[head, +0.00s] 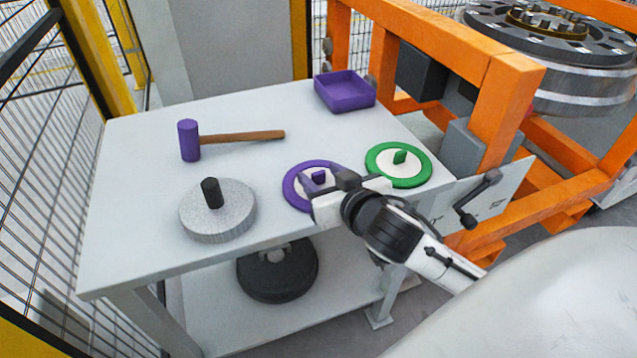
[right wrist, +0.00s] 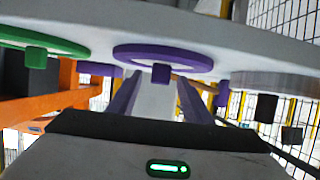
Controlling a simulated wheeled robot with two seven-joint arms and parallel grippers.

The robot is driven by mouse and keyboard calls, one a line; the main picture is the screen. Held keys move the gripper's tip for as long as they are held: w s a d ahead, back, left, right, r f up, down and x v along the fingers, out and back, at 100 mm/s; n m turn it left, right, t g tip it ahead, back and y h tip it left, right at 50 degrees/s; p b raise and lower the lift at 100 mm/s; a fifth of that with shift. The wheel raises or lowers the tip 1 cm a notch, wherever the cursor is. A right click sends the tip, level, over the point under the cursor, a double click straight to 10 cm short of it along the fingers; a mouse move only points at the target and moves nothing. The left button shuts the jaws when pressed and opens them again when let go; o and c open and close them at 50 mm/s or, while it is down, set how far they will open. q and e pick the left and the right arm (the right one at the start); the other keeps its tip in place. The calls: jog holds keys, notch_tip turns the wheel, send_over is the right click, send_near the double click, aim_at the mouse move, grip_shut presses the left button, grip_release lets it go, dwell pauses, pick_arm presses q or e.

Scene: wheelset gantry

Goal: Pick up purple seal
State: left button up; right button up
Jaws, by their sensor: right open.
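The purple seal (head: 290,190), a purple ring around a white disc with a small purple knob, lies on the white table near its front edge. My right gripper (head: 322,186) is over its right part and hides some of it. In the right wrist view, which is upside down, the purple seal (right wrist: 160,52) is ahead of the fingers. Its knob (right wrist: 161,73) lines up with the gap between the open, empty fingers (right wrist: 158,95). I cannot tell whether they touch the seal. My left gripper is not in view.
On the table (head: 130,240) are a green seal (head: 417,174) to the right, a grey disc with a black knob (head: 222,222), a purple-headed mallet (head: 190,142) and a purple tray (head: 345,92). An orange gantry frame (head: 497,100) stands at the right. A black round part (head: 277,272) is below.

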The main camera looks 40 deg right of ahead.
grip_shut()
